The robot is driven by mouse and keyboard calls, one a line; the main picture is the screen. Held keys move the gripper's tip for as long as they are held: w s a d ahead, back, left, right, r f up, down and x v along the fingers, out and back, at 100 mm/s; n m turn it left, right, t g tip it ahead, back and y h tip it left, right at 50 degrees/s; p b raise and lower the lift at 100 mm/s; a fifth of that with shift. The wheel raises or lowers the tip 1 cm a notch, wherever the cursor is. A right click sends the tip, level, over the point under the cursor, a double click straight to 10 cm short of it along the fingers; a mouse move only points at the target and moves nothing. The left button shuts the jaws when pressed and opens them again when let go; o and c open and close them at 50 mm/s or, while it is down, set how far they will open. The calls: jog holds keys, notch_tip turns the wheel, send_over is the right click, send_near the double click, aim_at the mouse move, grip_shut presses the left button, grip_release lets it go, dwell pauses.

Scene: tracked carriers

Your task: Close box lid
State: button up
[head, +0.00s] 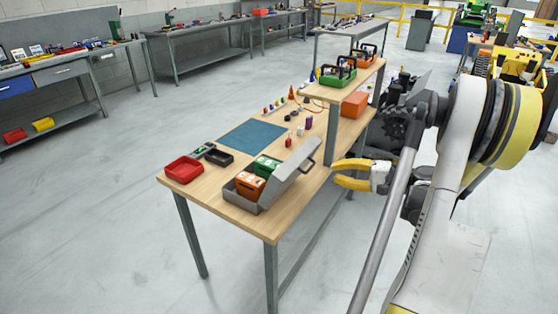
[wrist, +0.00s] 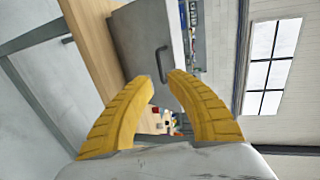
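The grey box (head: 232,193) stands on the wooden workbench with an orange item and a green item inside. Its lid (head: 287,176) is raised and tilted up on the right side, with a handle at its upper edge. In the wrist view the lid (wrist: 140,45) fills the upper middle, and its dark handle (wrist: 163,63) shows just beyond the fingertips. My gripper (head: 335,172), with yellow fingers, is off the bench's right edge, to the right of the lid and apart from it. In the wrist view my gripper (wrist: 161,80) has its fingertips apart with nothing between them.
A red tray (head: 183,169), a black tray (head: 219,157) and a blue mat (head: 252,136) lie left of and behind the box. A raised shelf (head: 335,91) with carriers stands at the bench's far end, above an orange box (head: 355,104).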

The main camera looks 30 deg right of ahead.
aim_at(310, 168)
jog(key=shift+t, duration=0.3)
jog(key=b+x, duration=0.1)
jog(key=x, duration=0.2)
jog(key=b+x, duration=0.1)
jog(key=x, duration=0.2)
jog(key=b+x, duration=0.1)
jog(key=x, duration=0.3)
jog(key=shift+w+d+f, duration=0.15)
jog(key=shift+d+f, duration=0.2)
jog(key=shift+d, duration=0.05)
grip_shut()
